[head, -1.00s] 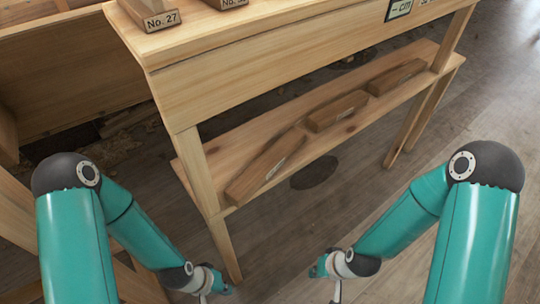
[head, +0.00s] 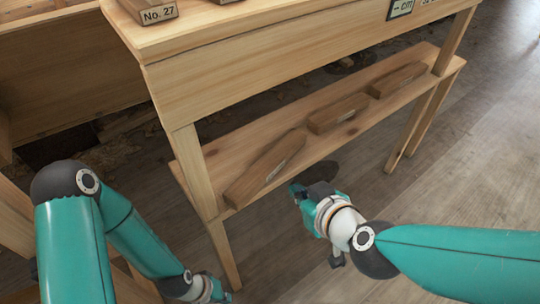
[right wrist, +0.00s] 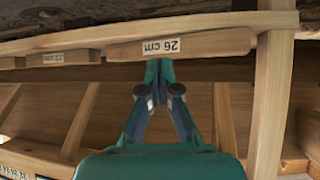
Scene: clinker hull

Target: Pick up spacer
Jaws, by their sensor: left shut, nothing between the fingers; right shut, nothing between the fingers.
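Three long wooden blocks, which look like the spacers, lie in a row on the bench's lower shelf in the head view: a near, longest one (head: 262,172), a middle one (head: 338,113) and a far one (head: 397,79). In the right wrist view a block labelled 26 cm (right wrist: 215,45) lies just beyond my right gripper (right wrist: 159,72), whose fingers are together and empty. In the head view my right gripper (head: 299,190) is right of the near block, apart from it. My left gripper (head: 225,296) is shut and low, partly cut off at the bottom edge.
The lower shelf (head: 222,150) is under a wooden bench top (head: 230,40) with labelled blocks, one marked No. 27 (head: 158,14). Bench legs (head: 195,170) stand at the shelf's ends. The floor (head: 480,150) to the right is clear.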

